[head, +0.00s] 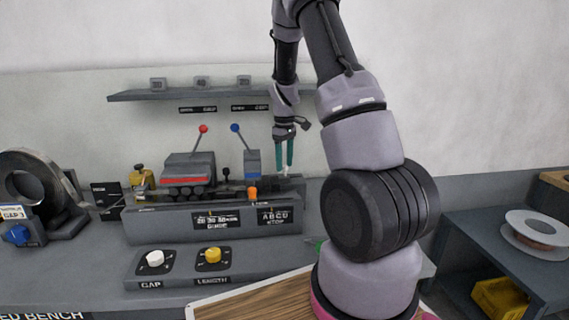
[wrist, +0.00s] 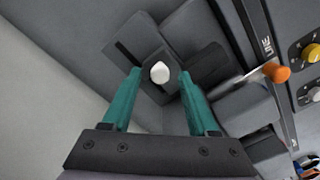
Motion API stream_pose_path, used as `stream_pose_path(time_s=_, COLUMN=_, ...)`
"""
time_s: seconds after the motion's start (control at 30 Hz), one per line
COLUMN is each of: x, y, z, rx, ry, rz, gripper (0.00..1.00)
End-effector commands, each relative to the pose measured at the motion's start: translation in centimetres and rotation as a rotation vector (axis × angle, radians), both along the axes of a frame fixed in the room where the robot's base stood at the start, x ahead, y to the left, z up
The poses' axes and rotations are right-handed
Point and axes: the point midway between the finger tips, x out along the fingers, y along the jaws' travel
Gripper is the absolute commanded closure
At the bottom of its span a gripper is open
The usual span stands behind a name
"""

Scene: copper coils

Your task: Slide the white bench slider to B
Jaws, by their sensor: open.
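The white slider knob (wrist: 159,72) sits on a dark square block in a slotted grey plate in the wrist view. In the head view, a small whitish bit of it (head: 286,173) shows just below the fingertips. My gripper (wrist: 160,82) is open, with one teal finger on each side of the knob and a gap on both sides. In the head view, my gripper (head: 284,158) points down at the right end of the bench machine. The "A B C D STOP" label (head: 274,216) is on the machine's front. I cannot tell which letter the slider stands at.
An orange knob (wrist: 276,72) on a rod stands right of the fingers; it shows in the head view too (head: 252,192). A blue-knobbed lever (head: 235,129) and a red-knobbed lever (head: 203,129) rise to the left. A shelf (head: 130,96) runs behind.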

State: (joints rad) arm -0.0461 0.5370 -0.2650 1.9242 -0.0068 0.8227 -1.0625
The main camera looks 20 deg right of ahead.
Motion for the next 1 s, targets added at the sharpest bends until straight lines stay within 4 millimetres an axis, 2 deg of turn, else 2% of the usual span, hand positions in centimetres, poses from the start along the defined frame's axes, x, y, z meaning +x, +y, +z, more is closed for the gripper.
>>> stream_pose_path(time_s=0.3, x=0.1, y=0.0, z=6.1, rx=0.0, ry=-0.007, rz=0.001, gripper=0.41)
stream_pose_path(time_s=0.5, x=0.1, y=0.0, z=9.1, rx=0.0, ry=-0.004, rz=0.0, gripper=0.41)
stream_pose_path(time_s=0.7, x=0.0, y=0.0, z=10.3, rx=0.0, ry=-0.002, rz=0.0, gripper=0.41)
stream_pose_path(time_s=1.0, x=0.0, y=0.0, z=10.3, rx=0.0, ry=-0.001, rz=0.0, gripper=0.41)
